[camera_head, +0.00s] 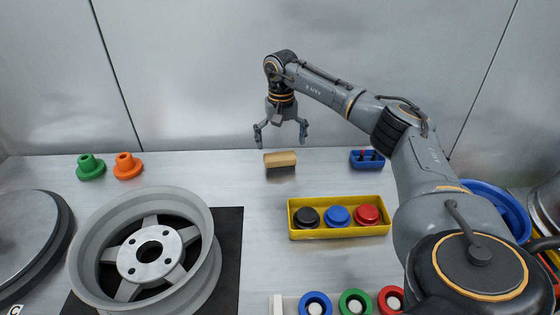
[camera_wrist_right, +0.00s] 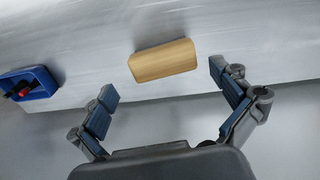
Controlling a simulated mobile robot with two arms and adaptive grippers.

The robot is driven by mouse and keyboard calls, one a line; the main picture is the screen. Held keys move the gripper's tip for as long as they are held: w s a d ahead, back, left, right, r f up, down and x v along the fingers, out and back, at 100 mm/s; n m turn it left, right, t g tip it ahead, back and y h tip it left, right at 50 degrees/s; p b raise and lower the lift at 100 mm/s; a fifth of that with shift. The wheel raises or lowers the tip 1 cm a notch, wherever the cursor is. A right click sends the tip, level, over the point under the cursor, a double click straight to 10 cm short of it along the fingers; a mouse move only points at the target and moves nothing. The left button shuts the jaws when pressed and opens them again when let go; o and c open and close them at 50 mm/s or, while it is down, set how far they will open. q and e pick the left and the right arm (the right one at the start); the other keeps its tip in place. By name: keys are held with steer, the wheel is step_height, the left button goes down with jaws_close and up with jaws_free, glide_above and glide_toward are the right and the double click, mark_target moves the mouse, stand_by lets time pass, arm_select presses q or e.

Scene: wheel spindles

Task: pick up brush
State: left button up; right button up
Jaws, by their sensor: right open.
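The brush (camera_head: 280,160) has a light wooden back with dark bristles beneath it. It lies on the table near the back edge in the head view. In the right wrist view the brush (camera_wrist_right: 163,61) shows its wooden top, ahead of and between my fingers. My right gripper (camera_head: 281,139) is open, pointing down above the brush, with its fingers spread wide and not touching it. The right gripper (camera_wrist_right: 170,90) is also open and empty in the right wrist view. My left gripper is not in view.
A blue bin (camera_head: 367,160) with small tools stands right of the brush. A yellow tray (camera_head: 340,232) with black, blue and red parts is in front. A grey wheel (camera_head: 90,255) sits on a black mat at left. Green (camera_head: 90,167) and orange (camera_head: 128,166) parts stand at back left.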

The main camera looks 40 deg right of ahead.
mark_target(280, 156)
steer(key=shift+f, duration=0.65)
step_height(280, 156, down, 5)
steer(key=shift+w+r+p, duration=0.1)
steer(key=shift+p, duration=0.2)
steer(key=shift+a, duration=0.1)
steer(key=shift+c, duration=0.6)
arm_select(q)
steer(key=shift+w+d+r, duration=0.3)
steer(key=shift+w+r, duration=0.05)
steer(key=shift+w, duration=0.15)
arm_select(e)
steer(key=c, duration=0.8)
steer(key=shift+r+p, duration=0.5)
steer(key=shift+r, duration=0.1)
step_height(280, 156, up, 2)
steer(key=shift+r+p, duration=0.2)
steer(key=shift+p, duration=0.7)
arm_select(q)
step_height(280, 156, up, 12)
steer(key=p, duration=0.9)
arm_select(e)
steer(key=a+r, duration=0.9)
steer(key=a, duration=0.5)
steer(key=shift+s+r, duration=0.15)
steer(key=shift+s, duration=0.15)
